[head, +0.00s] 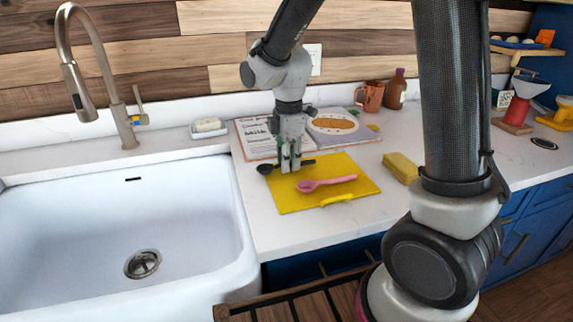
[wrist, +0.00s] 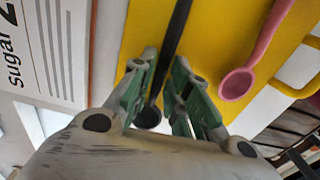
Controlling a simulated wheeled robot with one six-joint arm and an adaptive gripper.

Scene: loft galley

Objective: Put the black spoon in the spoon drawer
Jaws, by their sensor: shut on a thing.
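The black spoon (head: 265,169) lies at the left edge of the yellow board (head: 327,168), its bowl over the white counter and its handle across the board. In the wrist view the spoon's handle (wrist: 178,30) runs up between the fingers, with the bowl near the fingertips. My gripper (head: 290,165) is shut on the black spoon; it also shows in the wrist view (wrist: 163,80). I cannot tell whether the spoon is lifted off the board. A brown wooden divided tray or open drawer (head: 250,314) shows at the bottom of the head view, partly hidden by my arm.
A pink spoon (head: 325,184) lies on the board right of my gripper. A white sink (head: 90,220) is at left. An open book (head: 258,140), a copper mug (head: 370,96), a brown bottle (head: 396,88) and a yellow sponge (head: 400,167) stand around the board.

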